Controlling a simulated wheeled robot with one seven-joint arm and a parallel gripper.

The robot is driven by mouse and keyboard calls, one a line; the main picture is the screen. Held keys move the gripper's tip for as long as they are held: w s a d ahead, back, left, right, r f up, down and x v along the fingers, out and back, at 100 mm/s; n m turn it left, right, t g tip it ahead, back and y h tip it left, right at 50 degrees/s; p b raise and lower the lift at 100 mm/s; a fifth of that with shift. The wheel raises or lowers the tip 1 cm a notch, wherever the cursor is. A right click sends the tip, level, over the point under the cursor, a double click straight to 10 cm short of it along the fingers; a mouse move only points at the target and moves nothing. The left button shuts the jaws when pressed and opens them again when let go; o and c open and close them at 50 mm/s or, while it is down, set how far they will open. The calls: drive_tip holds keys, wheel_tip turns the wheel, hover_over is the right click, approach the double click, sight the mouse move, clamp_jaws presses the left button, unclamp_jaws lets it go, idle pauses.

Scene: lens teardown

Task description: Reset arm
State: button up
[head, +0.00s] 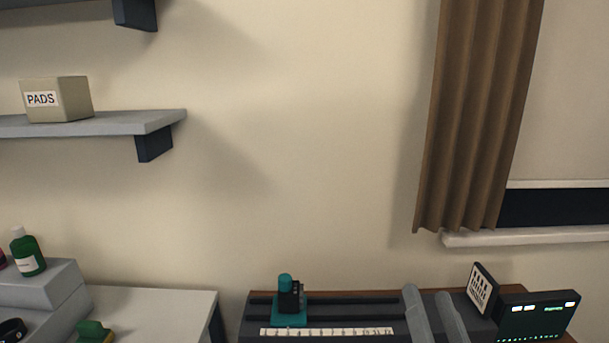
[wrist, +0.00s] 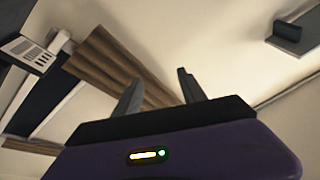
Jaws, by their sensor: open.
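My gripper (wrist: 158,93) shows in the wrist view with its two dark fingers spread apart. Nothing is between them. Behind the fingers are the brown curtain and the cream wall.
In the head view a grey bench device with a numbered strip (head: 327,331) and a teal-and-black piece (head: 286,297) stands low in the middle. A green-lit display (head: 537,316) is to its right. A shelf (head: 120,122) holds a PADS box (head: 74,98). A curtain (head: 478,115) hangs right.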

drive_tip(key=s+f+n+g, duration=0.1)
drive_tip(key=s+f+g, duration=0.1)
drive_tip(key=s+f, duration=0.4)
drive_tip(key=s+d+f+n+g, duration=0.1)
drive_tip(key=s+f, duration=0.5)
drive_tip(key=s, duration=1.1)
drive_tip(key=s+f+n+g, duration=0.2)
drive_tip(key=s+f+g, duration=0.2)
drive_tip(key=s, duration=0.8)
wheel_tip(320, 180, down, 2)
drive_tip(key=shift+d+f+n, duration=0.15)
drive_tip(key=shift+d+n, duration=0.1)
drive_tip(key=shift+n, duration=0.15)
